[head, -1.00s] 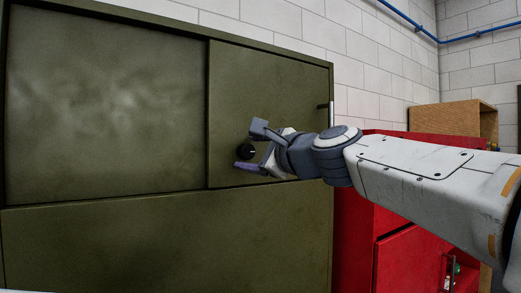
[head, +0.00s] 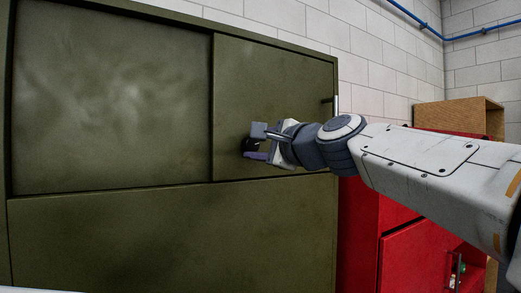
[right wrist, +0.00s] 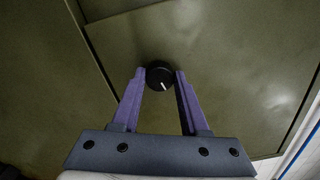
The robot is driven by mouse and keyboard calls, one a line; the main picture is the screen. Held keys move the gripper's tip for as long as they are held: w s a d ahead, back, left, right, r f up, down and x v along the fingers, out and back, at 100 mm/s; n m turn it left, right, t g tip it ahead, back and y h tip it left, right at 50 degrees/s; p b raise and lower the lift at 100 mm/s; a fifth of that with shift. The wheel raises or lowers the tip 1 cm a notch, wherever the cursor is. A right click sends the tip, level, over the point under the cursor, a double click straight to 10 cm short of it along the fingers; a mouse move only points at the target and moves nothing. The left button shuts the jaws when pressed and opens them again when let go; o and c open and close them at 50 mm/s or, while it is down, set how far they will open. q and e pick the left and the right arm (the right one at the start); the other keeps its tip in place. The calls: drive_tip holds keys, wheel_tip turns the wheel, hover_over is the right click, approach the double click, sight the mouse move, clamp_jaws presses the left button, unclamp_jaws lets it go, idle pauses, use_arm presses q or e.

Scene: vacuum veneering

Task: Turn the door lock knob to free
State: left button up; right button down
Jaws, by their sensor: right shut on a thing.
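The door lock knob is a small round black knob (right wrist: 159,76) with a white pointer line, on the olive-green cabinet door (head: 290,85). In the right wrist view the line slants down and to the right. In the head view the knob (head: 249,145) is partly hidden by my gripper. My right gripper (head: 256,144) is shut on the knob, its two purple fingers (right wrist: 160,82) on either side of it. My left gripper is not in view.
A larger flat panel (head: 110,100) lies left of the door. A vertical handle (head: 335,104) is at the door's right edge. A red cabinet (head: 410,260) and a wooden box (head: 450,117) stand to the right, below and beside my right arm.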

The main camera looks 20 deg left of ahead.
drive_tip(key=n+b, duration=0.1)
drive_tip(key=n, duration=0.2)
drive_tip(key=shift+f+n+b, duration=0.2)
drive_tip(key=shift+n+b, duration=0.15)
drive_tip(key=shift+n, duration=0.05)
drive_tip(key=n+b, duration=0.2)
drive_tip(key=n, duration=0.2)
drive_tip(key=shift+n, duration=0.3)
drive_tip(key=n+b, duration=0.1)
drive_tip(key=n, duration=0.2)
drive_tip(key=shift+n+b, duration=0.65)
drive_tip(key=shift+n, duration=1.15)
drive_tip(key=shift+c, duration=2.1)
unclamp_jaws()
drive_tip(key=shift+r, duration=0.1)
